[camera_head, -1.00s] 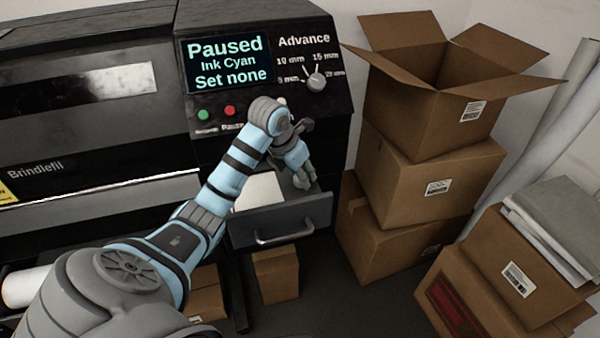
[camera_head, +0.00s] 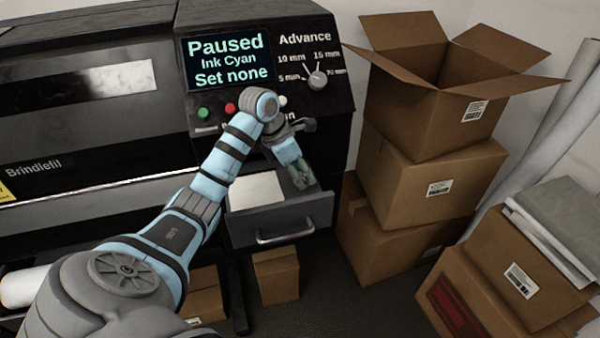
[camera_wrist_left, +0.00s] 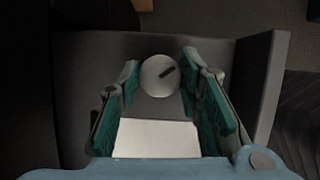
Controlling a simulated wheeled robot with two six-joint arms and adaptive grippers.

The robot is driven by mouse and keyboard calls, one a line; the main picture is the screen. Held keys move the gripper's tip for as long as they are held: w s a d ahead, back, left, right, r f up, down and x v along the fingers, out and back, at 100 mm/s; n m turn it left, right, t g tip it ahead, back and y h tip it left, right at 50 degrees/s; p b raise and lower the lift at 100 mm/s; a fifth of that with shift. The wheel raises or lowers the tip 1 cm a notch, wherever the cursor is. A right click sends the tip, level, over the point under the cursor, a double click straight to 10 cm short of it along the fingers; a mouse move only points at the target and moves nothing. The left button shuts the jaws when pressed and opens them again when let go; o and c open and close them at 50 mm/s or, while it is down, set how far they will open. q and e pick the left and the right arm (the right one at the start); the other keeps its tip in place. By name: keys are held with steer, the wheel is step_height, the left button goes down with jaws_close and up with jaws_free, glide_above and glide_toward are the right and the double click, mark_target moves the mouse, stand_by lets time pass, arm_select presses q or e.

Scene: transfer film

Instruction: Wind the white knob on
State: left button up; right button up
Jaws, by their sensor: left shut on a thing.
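A round pale knob (camera_wrist_left: 160,75) with a dark slanted mark on its face shows in the left wrist view, inside the open grey drawer (camera_head: 283,228). My left gripper (camera_head: 303,182) reaches down into the right part of this drawer. In the left wrist view its teal-padded fingers (camera_wrist_left: 160,77) stand on both sides of the knob, shut on it. The knob's dark mark points up and right. In the head view the fingers and hand hide the knob. My right gripper is not in view.
A white sheet (camera_head: 256,190) lies in the drawer, left of my gripper. The printer panel above has a screen (camera_head: 230,61) reading "Paused, Ink Cyan, Set none" and an Advance dial (camera_head: 317,80). Stacked cardboard boxes (camera_head: 415,175) stand close to the drawer's right.

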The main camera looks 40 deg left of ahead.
mark_target(290, 187)
arm_select(q)
steer(key=shift+m, duration=0.3)
steer(key=o, duration=1.2)
steer(key=shift+c, duration=0.2)
steer(key=v, duration=0.7)
steer(key=shift+r, duration=0.3)
steer(key=shift+w+a, duration=0.1)
